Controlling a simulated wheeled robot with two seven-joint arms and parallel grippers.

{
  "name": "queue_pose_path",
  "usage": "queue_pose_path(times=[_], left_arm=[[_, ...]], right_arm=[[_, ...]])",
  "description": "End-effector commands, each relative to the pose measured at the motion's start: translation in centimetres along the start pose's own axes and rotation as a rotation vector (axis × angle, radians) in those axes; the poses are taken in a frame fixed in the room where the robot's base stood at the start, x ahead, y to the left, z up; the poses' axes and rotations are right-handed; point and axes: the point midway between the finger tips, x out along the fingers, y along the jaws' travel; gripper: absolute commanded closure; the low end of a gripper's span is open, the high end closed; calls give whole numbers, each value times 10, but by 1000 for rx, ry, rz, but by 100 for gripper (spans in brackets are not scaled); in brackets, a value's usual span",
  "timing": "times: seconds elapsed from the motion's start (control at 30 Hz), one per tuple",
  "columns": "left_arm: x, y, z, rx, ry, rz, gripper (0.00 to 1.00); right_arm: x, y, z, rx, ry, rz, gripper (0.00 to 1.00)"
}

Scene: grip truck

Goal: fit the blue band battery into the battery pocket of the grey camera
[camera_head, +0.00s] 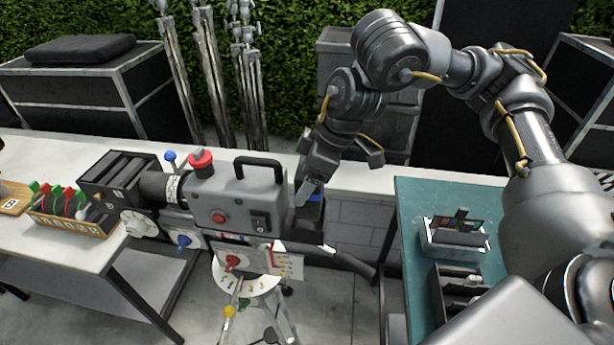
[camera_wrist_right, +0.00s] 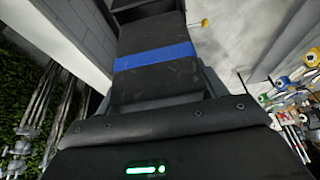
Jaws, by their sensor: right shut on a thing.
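The grey camera (camera_head: 238,200) sits on a stand in the middle of the head view, with a black top handle and a red knob. The blue band battery (camera_head: 316,207) is at the camera's right end, dark with a blue stripe. My right gripper (camera_head: 309,192) is shut on it, reaching down from above. In the right wrist view the battery (camera_wrist_right: 152,82) fills the middle, its blue band running across it. The battery pocket is not clearly visible, and I cannot tell how far in the battery sits. My left gripper is not in view.
A teal table (camera_head: 412,235) at the right holds a grey tray (camera_head: 452,240) and a black rack (camera_head: 455,290). A white counter (camera_head: 75,245) at the left carries a wooden box (camera_head: 75,222) of coloured items. Light stands rise behind the camera.

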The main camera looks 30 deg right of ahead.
Motion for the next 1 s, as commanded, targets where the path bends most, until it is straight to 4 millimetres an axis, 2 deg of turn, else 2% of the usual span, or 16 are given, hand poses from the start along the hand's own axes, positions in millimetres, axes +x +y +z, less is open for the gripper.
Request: queue_pose_path(times=[0.1,0.5,1.0], left_arm=[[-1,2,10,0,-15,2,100],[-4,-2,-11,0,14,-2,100],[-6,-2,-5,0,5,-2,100]], right_arm=[[0,0,0,0,1,1,65],[-3,-2,2,1,1,1,65],[-2,-1,0,0,1,0,65]])
